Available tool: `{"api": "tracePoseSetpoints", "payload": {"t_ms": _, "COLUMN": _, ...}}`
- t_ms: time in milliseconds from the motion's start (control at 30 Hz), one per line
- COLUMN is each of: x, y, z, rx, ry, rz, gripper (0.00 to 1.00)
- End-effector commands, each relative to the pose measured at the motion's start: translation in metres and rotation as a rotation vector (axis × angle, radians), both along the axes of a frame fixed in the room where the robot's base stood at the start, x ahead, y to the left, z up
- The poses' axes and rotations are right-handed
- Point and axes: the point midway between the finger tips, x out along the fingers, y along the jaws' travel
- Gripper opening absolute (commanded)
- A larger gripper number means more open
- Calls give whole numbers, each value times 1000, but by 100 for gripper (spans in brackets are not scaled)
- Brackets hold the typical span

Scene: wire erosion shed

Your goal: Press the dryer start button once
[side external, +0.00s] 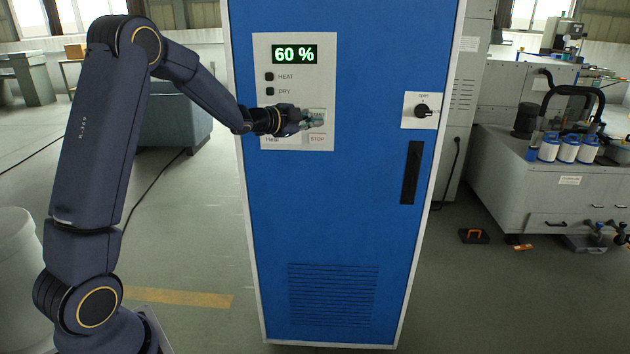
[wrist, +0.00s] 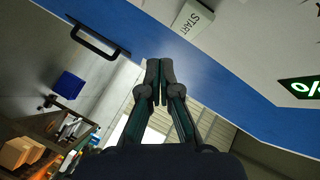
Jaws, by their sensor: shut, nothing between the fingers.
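The dryer is a tall blue cabinet (side external: 320,215) with a pale control panel (side external: 295,50). Its display (side external: 294,54) reads 60 %, and the HEAT (side external: 269,76) and DRY (side external: 270,91) lamps look dark. In the side view my gripper partly covers the button area. My gripper (wrist: 160,64) is shut and empty, its tips beside START in the picture. In the side view my gripper (side external: 308,121) is at the panel; I cannot tell whether it touches.
A rotary knob (side external: 422,111) and a long black handle (side external: 411,172) are on the cabinet's right. A bench with white canisters (side external: 567,150) stands further right.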

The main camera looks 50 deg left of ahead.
Motion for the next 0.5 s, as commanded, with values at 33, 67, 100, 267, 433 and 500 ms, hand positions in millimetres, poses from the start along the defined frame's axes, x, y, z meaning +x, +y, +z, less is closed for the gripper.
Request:
{"api": "tracePoseSetpoints", "payload": {"t_ms": 33, "x": 5, "y": 5, "z": -1, "rx": 1, "ry": 1, "rz": 1, "gripper": 0}}
{"api": "tracePoseSetpoints", "payload": {"t_ms": 67, "x": 7, "y": 7, "z": 0, "rx": 1, "ry": 0, "rz": 0, "gripper": 0}}
{"api": "tracePoseSetpoints", "payload": {"t_ms": 100, "x": 11, "y": 11, "z": -1, "rx": 0, "ry": 1, "rz": 1, "gripper": 0}}
{"api": "tracePoseSetpoints", "payload": {"t_ms": 267, "x": 19, "y": 19, "z": -1, "rx": 0, "ry": 1, "rz": 0, "gripper": 0}}
{"api": "tracePoseSetpoints", "payload": {"t_ms": 433, "x": 22, "y": 22, "z": 0, "rx": 0, "ry": 1, "rz": 0, "gripper": 0}}
{"api": "tracePoseSetpoints", "payload": {"t_ms": 500, "x": 23, "y": 22, "z": 0, "rx": 0, "ry": 1, "rz": 0, "gripper": 0}}
